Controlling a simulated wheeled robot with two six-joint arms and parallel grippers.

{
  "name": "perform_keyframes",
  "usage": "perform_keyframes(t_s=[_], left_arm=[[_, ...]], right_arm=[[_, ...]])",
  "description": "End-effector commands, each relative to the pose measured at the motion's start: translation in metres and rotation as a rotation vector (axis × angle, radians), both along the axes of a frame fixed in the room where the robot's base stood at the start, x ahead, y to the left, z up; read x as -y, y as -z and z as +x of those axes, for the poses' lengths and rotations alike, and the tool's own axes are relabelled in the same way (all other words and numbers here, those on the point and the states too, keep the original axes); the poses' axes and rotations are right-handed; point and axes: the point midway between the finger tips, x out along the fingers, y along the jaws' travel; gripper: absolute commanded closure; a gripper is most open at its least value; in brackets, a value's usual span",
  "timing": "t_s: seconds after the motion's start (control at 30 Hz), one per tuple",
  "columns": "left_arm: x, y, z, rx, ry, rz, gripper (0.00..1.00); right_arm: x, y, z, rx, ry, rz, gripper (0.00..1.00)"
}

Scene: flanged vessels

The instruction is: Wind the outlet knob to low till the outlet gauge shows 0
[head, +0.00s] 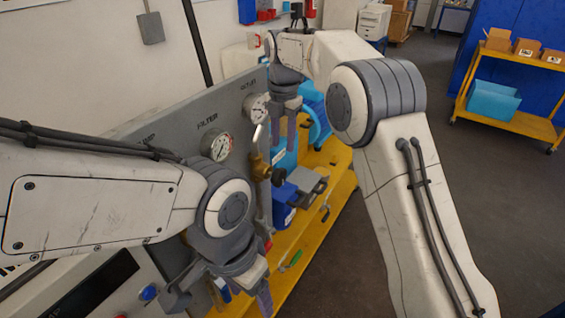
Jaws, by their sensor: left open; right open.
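The outlet gauge (256,108) is a round white dial on the grey panel, under the "OUTLET" lettering. Its edge is close to my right gripper, and its reading is too small to tell. I cannot make out the outlet knob; my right gripper and arm cover part of that area. My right gripper (284,130) is open, pointing down just right of the outlet gauge. My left gripper (222,297) is open at the bottom, low in front of the panel, well below the gauges.
The filter gauge (216,145) sits left of the outlet gauge. A brass fitting (260,167) projects from the panel below them. Blue vessel parts and a yellow base (336,192) lie beyond. A yellow cart (508,110) with boxes stands far right; the dark floor between is clear.

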Motion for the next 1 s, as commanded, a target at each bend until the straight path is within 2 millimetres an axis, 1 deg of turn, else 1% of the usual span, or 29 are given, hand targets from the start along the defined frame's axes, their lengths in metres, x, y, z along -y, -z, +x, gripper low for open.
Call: perform_keyframes(t_s=[0.17,0.4,0.5,0.7,0.97,1.0], left_arm=[[0.0,-0.004,0.0,0.0,0.001,0.0,0.31],[0.0,-0.017,0.0,0.0,0.003,0.0,0.31],[0.0,-0.021,0.0,0.0,0.004,0.0,0.31],[0.0,-0.024,0.0,0.0,0.004,0.0,0.31],[0.0,-0.024,0.0,0.0,0.004,0.0,0.31],[0.0,-0.024,0.0,0.0,0.004,0.0,0.31]], right_arm=[[0.0,0.027,-0.002,-0.007,-0.001,-0.003,0.59],[0.0,0.071,-0.002,-0.005,0.0,-0.004,0.59],[0.0,0.085,-0.002,-0.004,0.0,-0.004,0.59],[0.0,0.1,-0.001,-0.001,0.0,-0.003,0.59],[0.0,0.101,-0.001,0.001,0.0,-0.003,0.59],[0.0,0.101,-0.001,0.001,0.0,-0.003,0.7]])
